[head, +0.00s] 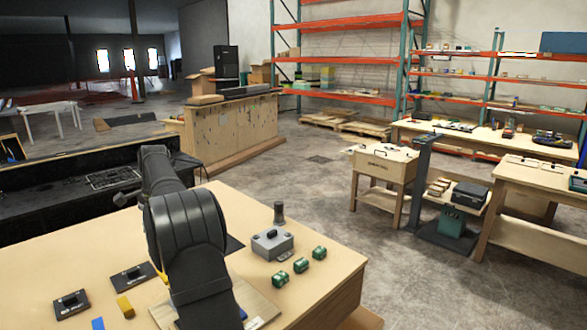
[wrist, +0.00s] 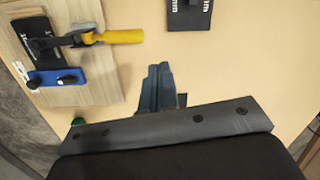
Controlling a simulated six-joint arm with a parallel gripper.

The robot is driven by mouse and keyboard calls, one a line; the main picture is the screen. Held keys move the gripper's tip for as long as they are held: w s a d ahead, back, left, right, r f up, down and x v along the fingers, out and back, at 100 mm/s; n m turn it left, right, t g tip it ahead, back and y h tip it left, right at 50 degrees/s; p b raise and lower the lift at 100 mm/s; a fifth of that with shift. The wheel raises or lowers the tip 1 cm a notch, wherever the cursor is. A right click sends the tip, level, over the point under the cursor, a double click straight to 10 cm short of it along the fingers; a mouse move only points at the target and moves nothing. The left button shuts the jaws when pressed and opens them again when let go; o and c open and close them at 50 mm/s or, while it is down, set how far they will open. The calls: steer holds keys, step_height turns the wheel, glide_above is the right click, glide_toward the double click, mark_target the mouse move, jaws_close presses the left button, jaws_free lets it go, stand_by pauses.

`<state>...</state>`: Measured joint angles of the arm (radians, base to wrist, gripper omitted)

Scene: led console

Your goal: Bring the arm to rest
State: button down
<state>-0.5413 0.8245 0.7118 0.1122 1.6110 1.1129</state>
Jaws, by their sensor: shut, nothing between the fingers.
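My gripper (wrist: 160,85) shows in the wrist view with its two dark fingers together and nothing between them. It is over the light wooden tabletop, just right of a wooden board (wrist: 100,92). On the board are a clamp-like tool with a yellow handle (wrist: 122,37), a blue block (wrist: 58,78) and a dark plate (wrist: 40,35). In the head view my black arm rises over the workbench (head: 330,262), and I cannot make out the fingers there.
A grey box (head: 272,245), a dark cylinder (head: 279,213) and several green parts (head: 301,265) stand right of my arm. Dark labelled plates (head: 71,304), a yellow block (head: 124,306) and a blue block (head: 98,324) lie left. The bench's right front corner is clear.

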steer(key=shift+s+d+f, duration=0.2)
steer(key=shift+s+f, duration=0.25)
steer(key=shift+f, duration=0.35)
steer(key=shift+s+d+f, duration=0.15)
steer(key=shift+s+f, duration=0.35)
steer(key=shift+f, duration=0.3)
steer(key=shift+s+d+f, duration=0.2)
steer(key=shift+s+f, duration=0.25)
steer(key=shift+f, duration=0.35)
